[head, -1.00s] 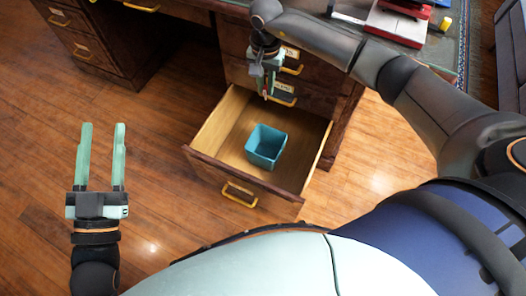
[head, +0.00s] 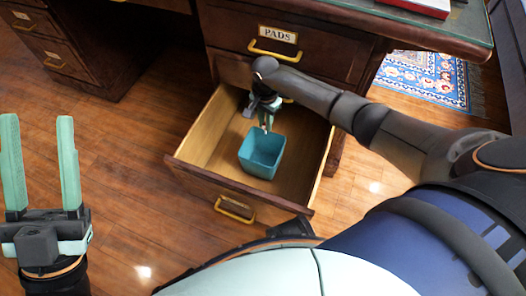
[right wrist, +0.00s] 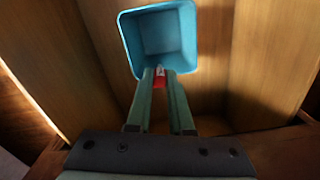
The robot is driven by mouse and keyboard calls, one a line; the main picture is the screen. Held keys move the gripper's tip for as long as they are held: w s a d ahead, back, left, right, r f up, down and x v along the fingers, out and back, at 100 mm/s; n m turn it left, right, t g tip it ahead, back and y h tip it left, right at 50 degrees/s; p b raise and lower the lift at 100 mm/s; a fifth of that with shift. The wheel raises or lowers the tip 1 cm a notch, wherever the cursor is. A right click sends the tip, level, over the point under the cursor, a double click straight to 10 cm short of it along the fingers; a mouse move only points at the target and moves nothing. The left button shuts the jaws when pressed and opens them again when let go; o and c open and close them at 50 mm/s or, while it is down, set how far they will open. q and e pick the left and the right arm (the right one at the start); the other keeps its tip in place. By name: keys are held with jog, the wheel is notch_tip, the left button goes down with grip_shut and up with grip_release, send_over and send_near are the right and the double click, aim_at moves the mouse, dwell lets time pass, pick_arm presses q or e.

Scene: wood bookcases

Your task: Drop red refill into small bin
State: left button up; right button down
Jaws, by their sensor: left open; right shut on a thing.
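The small bin is a blue open box (head: 262,155) standing inside the open desk drawer, and it looks empty in the right wrist view (right wrist: 166,35). My right gripper (head: 265,122) is inside the drawer space, at the bin's far side. In the right wrist view its fingers (right wrist: 160,80) are shut on the small red refill (right wrist: 160,77), whose tip shows between them close to the bin's near rim. I cannot tell whether it touches the rim. In the head view the refill is too small to make out. My left gripper (head: 40,165) is open and empty over the floor at the left.
The open wooden drawer (head: 190,172) has bare room around the bin. Above it is a closed drawer labelled PADS (head: 277,34), with the desk top (head: 440,25) overhead. A second drawer unit (head: 85,45) stands at the left. The wood floor (head: 130,130) between is clear.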

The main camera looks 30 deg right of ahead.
jog(key=shift+f+b, duration=0.95)
jog(key=shift+f, duration=0.65)
pick_arm(q)
notch_tip(320, 180, down, 3)
jog(key=shift+w+d, duration=0.1)
jog(key=shift+d, duration=0.05)
pick_arm(e)
jog(key=c, duration=0.7)
grip_release()
jog(key=shift+c, duration=0.2)
notch_tip(320, 180, up, 11)
jog(key=p, duration=0.5)
jog(key=shift+r, duration=0.15)
pick_arm(q)
notch_tip(320, 180, up, 6)
jog(key=shift+a+p, duration=0.3)
jog(key=shift+a, duration=0.05)
pick_arm(e)
jog(key=shift+r, duration=0.7)
